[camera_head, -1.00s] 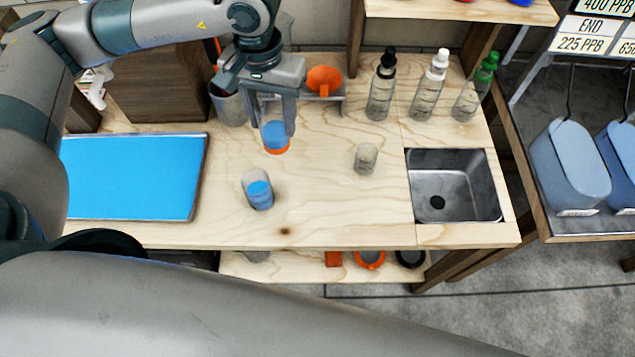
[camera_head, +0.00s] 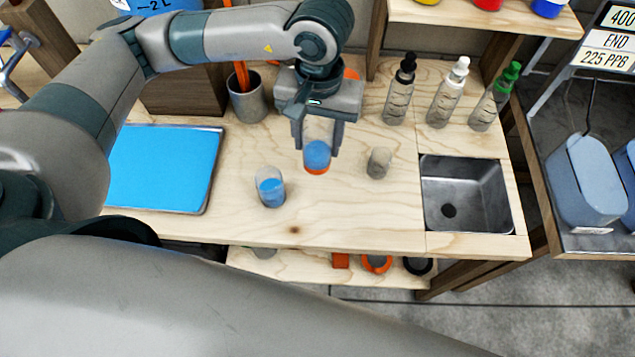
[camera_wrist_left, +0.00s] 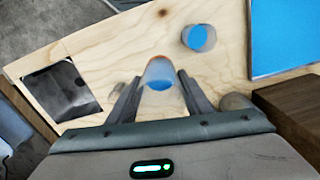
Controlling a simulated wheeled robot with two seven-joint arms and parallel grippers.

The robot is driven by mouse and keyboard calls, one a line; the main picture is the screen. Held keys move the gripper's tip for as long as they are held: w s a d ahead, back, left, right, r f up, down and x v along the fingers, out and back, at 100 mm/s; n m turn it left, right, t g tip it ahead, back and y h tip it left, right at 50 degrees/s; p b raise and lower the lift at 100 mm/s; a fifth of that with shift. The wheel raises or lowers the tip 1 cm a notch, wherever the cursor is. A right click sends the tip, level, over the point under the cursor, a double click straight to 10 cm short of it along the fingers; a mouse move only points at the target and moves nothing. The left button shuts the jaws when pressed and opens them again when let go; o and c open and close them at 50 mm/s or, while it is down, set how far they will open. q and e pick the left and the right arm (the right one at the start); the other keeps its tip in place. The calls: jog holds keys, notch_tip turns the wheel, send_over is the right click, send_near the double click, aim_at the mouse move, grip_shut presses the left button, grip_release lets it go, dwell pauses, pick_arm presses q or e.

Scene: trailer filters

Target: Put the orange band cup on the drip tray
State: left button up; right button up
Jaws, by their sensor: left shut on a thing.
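The orange band cup (camera_head: 317,156) is clear, with blue liquid and an orange band at its base. My left gripper (camera_head: 317,148) is shut on it over the middle of the worktop. In the left wrist view the cup (camera_wrist_left: 160,74) sits between both fingers (camera_wrist_left: 158,82). I cannot tell its exact height above the wood. A flat blue tray (camera_head: 213,170) with a metal rim lies at the left; I cannot tell whether it is the drip tray. My right gripper is out of view.
Another clear cup with blue liquid (camera_head: 270,188) stands front left of the held cup. A small greyish cup (camera_head: 378,163) stands to its right.

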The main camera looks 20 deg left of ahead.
pick_arm(q)
jog(key=s+d+n, duration=0.1)
jog(key=s+d, duration=0.2)
jog(key=d, duration=0.4)
jog(key=shift+s+d+f+n, duration=0.25)
jog(key=shift+s+d+n, duration=0.1)
jog(key=shift+n, duration=0.05)
jog(key=shift+a, duration=0.1)
jog(key=w+a+f+p, duration=0.3)
jog(key=a+f, duration=0.4)
jog(key=a, duration=0.3)
jog(key=shift+w+a+p, duration=0.35)
jog(key=shift+w+a, duration=0.05)
jog(key=shift+w, duration=0.1)
jog(key=shift+f, duration=0.1)
jog(key=shift+f+p, duration=1)
jog(key=shift+f, duration=0.9)
